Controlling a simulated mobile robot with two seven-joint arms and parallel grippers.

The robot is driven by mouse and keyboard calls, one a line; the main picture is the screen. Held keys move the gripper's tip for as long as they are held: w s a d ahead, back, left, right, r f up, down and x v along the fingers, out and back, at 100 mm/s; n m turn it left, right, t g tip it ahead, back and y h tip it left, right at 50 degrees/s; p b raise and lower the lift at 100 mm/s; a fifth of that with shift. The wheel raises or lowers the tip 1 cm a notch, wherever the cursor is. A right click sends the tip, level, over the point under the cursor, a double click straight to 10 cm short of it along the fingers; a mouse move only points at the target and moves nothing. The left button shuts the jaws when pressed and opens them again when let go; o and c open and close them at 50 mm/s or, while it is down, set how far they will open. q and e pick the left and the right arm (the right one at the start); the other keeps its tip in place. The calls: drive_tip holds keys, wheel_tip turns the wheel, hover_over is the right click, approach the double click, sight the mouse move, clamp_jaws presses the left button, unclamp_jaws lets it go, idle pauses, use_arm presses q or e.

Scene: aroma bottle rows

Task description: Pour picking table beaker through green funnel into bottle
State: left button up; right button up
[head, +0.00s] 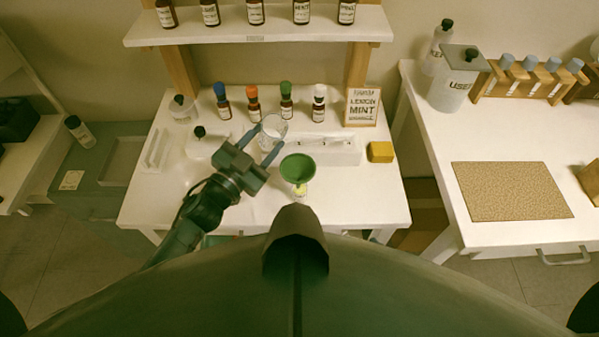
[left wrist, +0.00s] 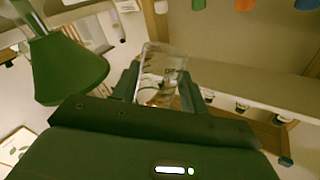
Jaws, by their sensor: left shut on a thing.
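My left gripper (head: 262,144) is shut on a clear glass beaker (head: 272,127) and holds it over the white table, behind and left of the funnel. The beaker also shows between the fingers in the left wrist view (left wrist: 162,76). Its contents and exact tilt are hard to tell. The green funnel (head: 297,168) stands mouth up in a small bottle (head: 300,189) near the table's front. The beaker and funnel are apart. The funnel is large at the left of the left wrist view (left wrist: 66,70). My right gripper is not in view.
Bottles with blue (head: 220,89), orange (head: 252,92), green (head: 286,89) and white (head: 319,91) caps stand in a row at the back. A mint sign (head: 362,107) and a yellow block (head: 380,152) are on the right. The front right of the table is clear.

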use_arm(q)
drive_tip(key=shift+w+a, duration=0.1)
drive_tip(key=shift+w+a+f+n+g+p, duration=0.2)
drive_tip(key=shift+f+n, duration=0.2)
drive_tip(key=shift+n, duration=0.15)
drive_tip(key=shift+w+a+f+n+g+p, duration=0.1)
drive_tip(key=shift+w+a+f+n+p, duration=0.1)
drive_tip(key=shift+f+n, duration=0.3)
drive_tip(key=shift+w+a+f+n+g+y, duration=0.15)
drive_tip(key=shift+w+a+f+n+y, duration=0.2)
drive_tip(key=shift+n, duration=0.3)
drive_tip(key=shift+w+f+n+g+y, duration=0.15)
drive_tip(key=shift+f+n, duration=0.25)
drive_tip(key=shift+n, duration=0.2)
drive_tip(key=w+a+r, duration=0.3)
drive_tip(key=r, duration=0.2)
drive_tip(key=shift+w, duration=0.4)
